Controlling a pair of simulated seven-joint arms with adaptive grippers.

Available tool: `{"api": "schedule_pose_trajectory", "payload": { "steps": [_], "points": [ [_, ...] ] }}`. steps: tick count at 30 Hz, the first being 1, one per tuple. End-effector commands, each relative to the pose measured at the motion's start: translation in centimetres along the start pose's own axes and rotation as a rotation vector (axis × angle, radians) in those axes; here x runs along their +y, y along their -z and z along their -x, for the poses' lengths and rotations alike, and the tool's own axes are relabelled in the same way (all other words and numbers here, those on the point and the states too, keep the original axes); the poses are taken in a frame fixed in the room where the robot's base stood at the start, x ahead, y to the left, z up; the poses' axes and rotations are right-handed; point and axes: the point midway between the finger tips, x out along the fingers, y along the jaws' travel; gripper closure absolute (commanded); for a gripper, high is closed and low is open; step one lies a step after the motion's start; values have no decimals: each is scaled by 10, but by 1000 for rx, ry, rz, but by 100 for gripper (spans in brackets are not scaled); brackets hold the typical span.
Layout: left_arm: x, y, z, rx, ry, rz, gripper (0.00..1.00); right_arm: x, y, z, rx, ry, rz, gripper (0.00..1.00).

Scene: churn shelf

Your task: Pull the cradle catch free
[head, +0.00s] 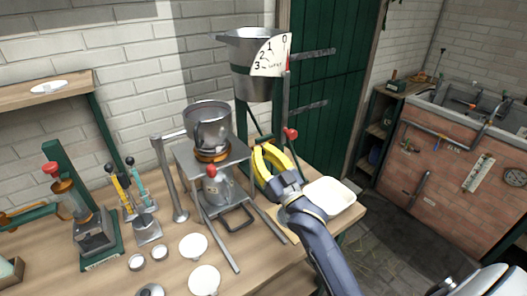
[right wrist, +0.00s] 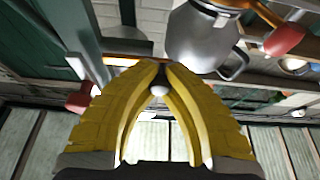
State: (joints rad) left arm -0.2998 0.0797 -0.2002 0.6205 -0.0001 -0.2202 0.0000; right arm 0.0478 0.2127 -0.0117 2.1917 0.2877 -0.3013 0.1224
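My right gripper (head: 262,150) has yellow fingers and is just right of a metal stand (head: 240,150). In the right wrist view its fingertips (right wrist: 160,68) nearly meet. A small pale ball (right wrist: 158,91) shows in the gap between the fingers; I cannot tell whether it is held. The stand carries a steel bowl (head: 208,124) with a copper-coloured base. A red knob (head: 211,171) is on the stand's front, and another red knob (head: 290,133) is on the green frame behind. I cannot tell which part is the cradle catch. My left gripper is not in view.
A large steel hopper (head: 252,75) with a numbered dial stands behind. A white tray (head: 330,195) is right of my gripper. White discs (head: 193,246), small levers (head: 140,185) and a red-topped device (head: 72,195) are on the bench's left. A post (head: 165,180) stands left of the stand.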

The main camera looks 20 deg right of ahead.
Motion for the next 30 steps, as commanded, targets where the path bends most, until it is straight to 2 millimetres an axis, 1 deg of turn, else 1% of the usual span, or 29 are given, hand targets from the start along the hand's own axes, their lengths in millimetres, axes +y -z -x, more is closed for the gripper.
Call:
{"api": "schedule_pose_trajectory", "payload": {
  "steps": [1,2,10,18,22,26,30],
  "points": [
    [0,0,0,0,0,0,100,-4,6,0,14,7,-7,92],
    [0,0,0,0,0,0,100,-4,6,0,14,7,-7,88],
    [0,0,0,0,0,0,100,-3,4,0,9,5,-5,57],
    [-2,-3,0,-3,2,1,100,-2,2,1,5,4,-4,56],
    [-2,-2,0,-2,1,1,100,-2,1,7,4,3,-3,56],
    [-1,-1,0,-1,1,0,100,-2,1,21,3,3,-3,56],
    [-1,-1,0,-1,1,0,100,-2,1,44,2,4,-4,56]
  ]
}}
